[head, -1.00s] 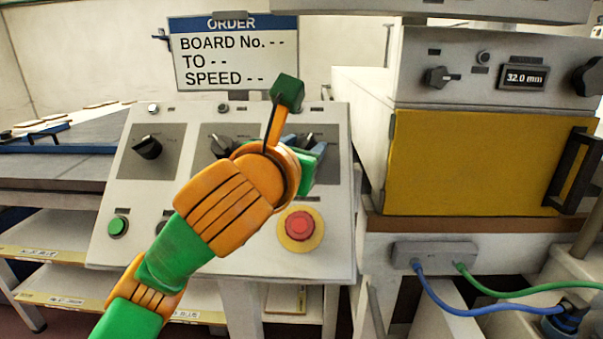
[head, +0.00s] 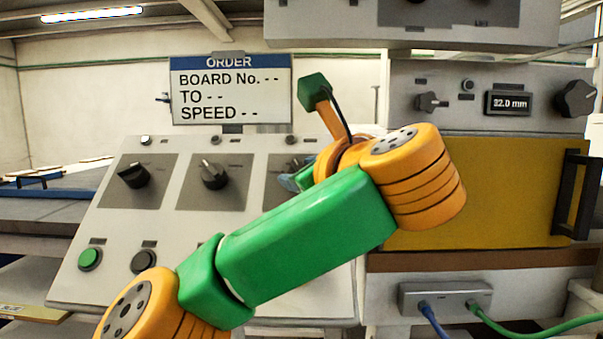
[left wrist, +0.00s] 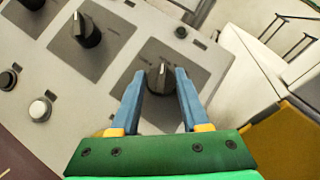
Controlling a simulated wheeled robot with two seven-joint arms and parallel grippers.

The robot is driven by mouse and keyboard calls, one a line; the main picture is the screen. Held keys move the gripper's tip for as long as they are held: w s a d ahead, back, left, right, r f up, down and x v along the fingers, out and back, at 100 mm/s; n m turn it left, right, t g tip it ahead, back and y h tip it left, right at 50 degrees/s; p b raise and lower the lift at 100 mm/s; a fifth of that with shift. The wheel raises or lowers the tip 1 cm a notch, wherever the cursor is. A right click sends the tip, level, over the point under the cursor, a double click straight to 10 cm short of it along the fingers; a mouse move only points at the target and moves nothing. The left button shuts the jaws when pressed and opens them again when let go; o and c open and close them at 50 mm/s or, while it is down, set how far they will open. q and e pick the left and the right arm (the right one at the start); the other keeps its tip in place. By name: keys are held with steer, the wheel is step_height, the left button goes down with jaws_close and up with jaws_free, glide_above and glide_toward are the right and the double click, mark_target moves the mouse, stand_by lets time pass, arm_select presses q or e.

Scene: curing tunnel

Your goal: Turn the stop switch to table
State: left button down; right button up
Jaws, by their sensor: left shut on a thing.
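The control panel (head: 105,225) slopes up in front of me with three black rotary switches in a row: left (head: 133,175), middle (head: 211,175) and right. Their labels are too small to read. My left gripper (left wrist: 163,72) is shut on the right rotary switch (left wrist: 160,84), its blue fingers on either side of the knob in the left wrist view. The knob's white mark points towards the top of that picture. In the head view my left arm hides most of this switch. My right gripper is out of view.
An order sign (head: 232,95) stands behind the panel, with blank entries. A green button (head: 90,259) and a black button (head: 144,261) sit low on the panel. A machine with a yellow door (head: 510,190) stands close on the right.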

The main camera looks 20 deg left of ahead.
arm_select(q)
steer(key=shift+r+n+g+p, duration=0.3)
steer(key=shift+n+g, duration=0.1)
steer(key=shift+n, duration=0.3)
steer(key=n+g+y+p, duration=0.1)
steer(key=n+g+p, duration=0.1)
steer(key=n+p, duration=0.1)
steer(key=shift+d+r, duration=0.1)
steer(key=shift+r, duration=0.1)
steer(key=n+g+p, duration=0.3)
steer(key=n+p, duration=0.1)
steer(key=p, duration=0.1)
steer(key=shift+w+p, duration=0.15)
steer(key=shift+p, duration=0.2)
steer(key=shift+f+n+g+p, duration=0.3)
steer(key=shift+n+p, duration=0.3)
steer(key=shift+p, duration=0.35)
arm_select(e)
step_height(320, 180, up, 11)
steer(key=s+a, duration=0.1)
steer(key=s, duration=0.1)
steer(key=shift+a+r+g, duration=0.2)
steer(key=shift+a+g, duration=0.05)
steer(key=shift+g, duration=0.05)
arm_select(q)
steer(key=shift+f, duration=0.1)
steer(key=shift+c, duration=2)
jaws_free()
steer(key=shift+w, duration=0.15)
